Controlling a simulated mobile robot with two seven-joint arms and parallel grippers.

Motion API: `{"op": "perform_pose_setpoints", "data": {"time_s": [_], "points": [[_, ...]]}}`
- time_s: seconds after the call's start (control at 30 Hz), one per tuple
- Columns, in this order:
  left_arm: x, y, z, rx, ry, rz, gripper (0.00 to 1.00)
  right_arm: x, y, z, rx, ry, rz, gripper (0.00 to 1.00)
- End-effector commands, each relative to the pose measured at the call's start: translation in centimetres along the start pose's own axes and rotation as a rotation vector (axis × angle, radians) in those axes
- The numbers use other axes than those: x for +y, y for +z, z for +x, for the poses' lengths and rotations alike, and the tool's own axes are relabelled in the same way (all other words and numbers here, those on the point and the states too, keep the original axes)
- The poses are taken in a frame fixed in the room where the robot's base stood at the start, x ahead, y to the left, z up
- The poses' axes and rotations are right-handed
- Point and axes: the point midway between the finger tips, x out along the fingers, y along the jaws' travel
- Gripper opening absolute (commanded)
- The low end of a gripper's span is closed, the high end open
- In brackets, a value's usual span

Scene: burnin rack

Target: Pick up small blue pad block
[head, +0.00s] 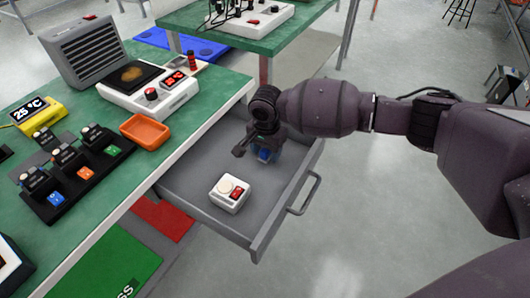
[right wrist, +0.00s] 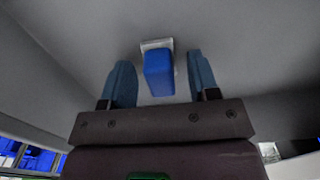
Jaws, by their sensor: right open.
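The small blue pad block (head: 265,154) is in the open grey drawer, toward its far right side, partly hidden by my right gripper in the head view. In the right wrist view, the blue block (right wrist: 158,74) stands out from a pale base between the two blue fingers. My right gripper (right wrist: 160,82) is open, with a gap on each side of the block. In the head view, my right gripper (head: 262,150) reaches down into the drawer over the block. My left gripper is not in view.
A white device (head: 229,193) with a round knob and red switch sits in the drawer (head: 190,185). The drawer's front wall and handle (head: 303,195) face right. The green bench (head: 200,112) on the left holds an orange tray (head: 145,131) and several modules.

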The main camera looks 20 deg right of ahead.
Motion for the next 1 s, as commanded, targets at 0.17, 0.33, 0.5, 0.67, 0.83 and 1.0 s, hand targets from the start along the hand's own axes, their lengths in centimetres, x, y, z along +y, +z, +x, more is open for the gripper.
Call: {"op": "perform_pose_setpoints", "data": {"time_s": [0.17,0.33,0.5,0.67,0.83,1.0], "points": [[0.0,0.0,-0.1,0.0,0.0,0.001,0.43,-0.1,0.0,-0.3,0.002,-0.003,0.0,0.42],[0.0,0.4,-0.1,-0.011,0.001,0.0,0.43,-0.1,0.0,-0.2,0.001,-0.002,0.0,0.15],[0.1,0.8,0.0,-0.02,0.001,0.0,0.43,0.0,0.0,-0.2,0.001,-0.002,0.0,0.02],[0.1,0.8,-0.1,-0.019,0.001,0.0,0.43,-0.1,0.0,-0.3,0.001,-0.002,0.0,0.02],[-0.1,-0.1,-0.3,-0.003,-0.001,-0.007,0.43,-0.1,-0.1,-2.0,0.004,-0.008,0.0,0.02],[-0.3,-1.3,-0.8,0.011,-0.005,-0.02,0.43,-0.2,-0.1,-5.8,0.008,-0.014,0.001,0.02]]}}
